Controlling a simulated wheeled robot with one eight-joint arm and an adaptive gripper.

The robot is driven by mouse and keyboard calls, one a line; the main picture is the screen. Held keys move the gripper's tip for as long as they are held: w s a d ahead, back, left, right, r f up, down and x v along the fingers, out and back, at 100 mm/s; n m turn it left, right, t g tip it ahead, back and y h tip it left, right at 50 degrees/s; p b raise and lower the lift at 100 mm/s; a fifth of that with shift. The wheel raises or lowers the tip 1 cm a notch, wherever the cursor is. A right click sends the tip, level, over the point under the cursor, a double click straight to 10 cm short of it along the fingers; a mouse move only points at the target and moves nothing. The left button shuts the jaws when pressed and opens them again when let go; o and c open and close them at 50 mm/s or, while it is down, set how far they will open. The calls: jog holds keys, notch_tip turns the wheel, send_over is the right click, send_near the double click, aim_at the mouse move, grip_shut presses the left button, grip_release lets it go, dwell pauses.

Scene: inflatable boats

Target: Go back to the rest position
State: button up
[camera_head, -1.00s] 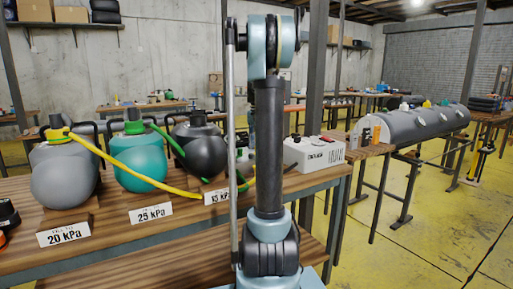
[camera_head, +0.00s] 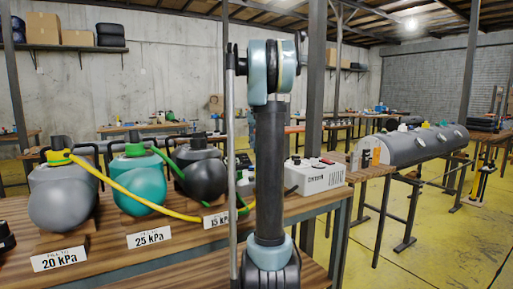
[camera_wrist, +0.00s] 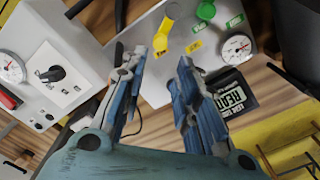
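My gripper (camera_wrist: 165,95) shows in the wrist view with its two blue fingers apart and nothing between them. It is above a wooden bench (camera_wrist: 270,80) that holds a grey panel (camera_wrist: 150,30) with yellow and green fittings and a gauge. In the head view my arm stands upright in the middle, and my gripper cannot be made out there.
On the bench (camera_head: 105,270) stand grey (camera_head: 62,200), teal (camera_head: 140,188) and black (camera_head: 203,180) vessels with labels, yellow and green hoses, and a white box (camera_head: 315,177). A long grey tube (camera_head: 400,148) lies on a stand at right. Yellow floor (camera_head: 425,255) is clear at the right front.

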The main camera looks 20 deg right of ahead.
jog(key=s+a+f+n, duration=0.1)
jog(key=s+a+f, duration=0.2)
jog(key=s, duration=0.4)
jog(key=s+a+f+n+t, duration=0.1)
jog(key=s+a+f, duration=0.2)
jog(key=s, duration=0.5)
jog(key=s+a+f+n, duration=0.2)
jog(key=s+a+f, duration=0.15)
jog(key=s, duration=0.35)
jog(key=s+a+f+n+t, duration=0.1)
jog(key=s+a+f+n, duration=0.1)
jog(key=s+f, duration=1.5)
jog(key=shift+s+a+f+n, duration=0.3)
jog(key=shift+s+a+n, duration=0.15)
jog(key=shift+a, duration=0.45)
